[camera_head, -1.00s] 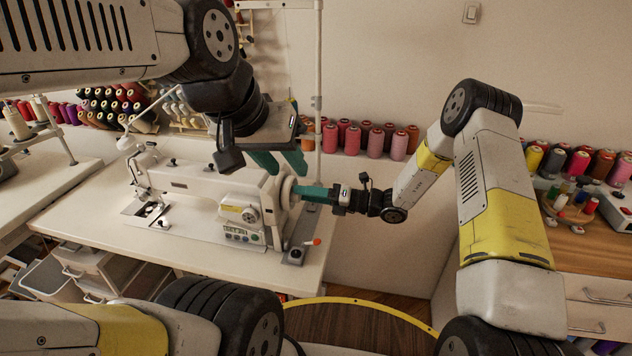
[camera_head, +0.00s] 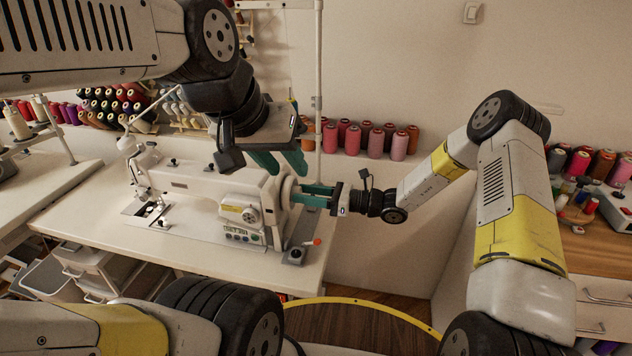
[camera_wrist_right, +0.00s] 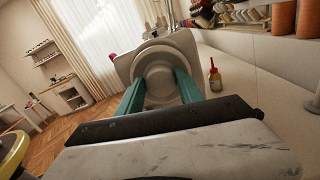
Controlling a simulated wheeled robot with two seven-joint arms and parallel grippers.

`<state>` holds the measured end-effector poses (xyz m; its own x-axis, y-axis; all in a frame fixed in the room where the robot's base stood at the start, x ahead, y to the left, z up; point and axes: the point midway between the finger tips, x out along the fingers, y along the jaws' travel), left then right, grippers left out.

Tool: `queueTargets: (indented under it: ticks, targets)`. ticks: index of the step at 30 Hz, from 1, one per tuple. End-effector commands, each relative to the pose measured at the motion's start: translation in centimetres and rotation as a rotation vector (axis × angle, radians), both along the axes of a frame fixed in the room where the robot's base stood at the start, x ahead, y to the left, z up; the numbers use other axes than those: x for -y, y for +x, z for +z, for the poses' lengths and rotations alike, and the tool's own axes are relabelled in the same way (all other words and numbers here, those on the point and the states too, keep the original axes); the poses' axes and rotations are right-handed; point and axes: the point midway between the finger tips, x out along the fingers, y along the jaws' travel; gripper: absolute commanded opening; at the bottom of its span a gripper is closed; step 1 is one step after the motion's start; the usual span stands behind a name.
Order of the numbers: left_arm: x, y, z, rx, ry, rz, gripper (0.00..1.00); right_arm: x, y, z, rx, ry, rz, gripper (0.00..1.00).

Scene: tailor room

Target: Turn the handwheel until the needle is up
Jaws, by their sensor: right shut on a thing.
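The white sewing machine (camera_head: 200,184) stands on its table, its needle end at the left. The needle is too small to make out. The round pale handwheel (camera_head: 287,190) is at the machine's right end; it fills the middle of the right wrist view (camera_wrist_right: 158,72). My right gripper (camera_head: 299,193) reaches it from the right, its two teal fingers shut on the wheel, one on each side, as the right wrist view (camera_wrist_right: 160,88) also shows. My left gripper (camera_head: 281,164) hangs above and behind the machine's right end, fingers apart and empty.
The white machine table (camera_head: 100,228) has free room in front of the machine. Thread cones (camera_head: 375,138) line the back. A small bottle (camera_wrist_right: 215,77) stands near the wheel in the right wrist view.

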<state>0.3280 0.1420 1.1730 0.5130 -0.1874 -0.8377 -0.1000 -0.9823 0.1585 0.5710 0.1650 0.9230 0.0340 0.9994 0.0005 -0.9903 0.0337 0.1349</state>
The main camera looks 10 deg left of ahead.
Motion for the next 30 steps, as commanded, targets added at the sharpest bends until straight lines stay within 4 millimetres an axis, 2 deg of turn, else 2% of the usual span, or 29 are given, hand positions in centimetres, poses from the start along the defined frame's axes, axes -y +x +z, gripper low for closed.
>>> queueTargets:
  ticks: [30]
  targets:
    - [0.0, 0.0, 0.0, 0.0, 0.0, 0.0, 0.36, 0.11, -0.35, -0.31, 0.962, -0.036, -0.002, 0.03]
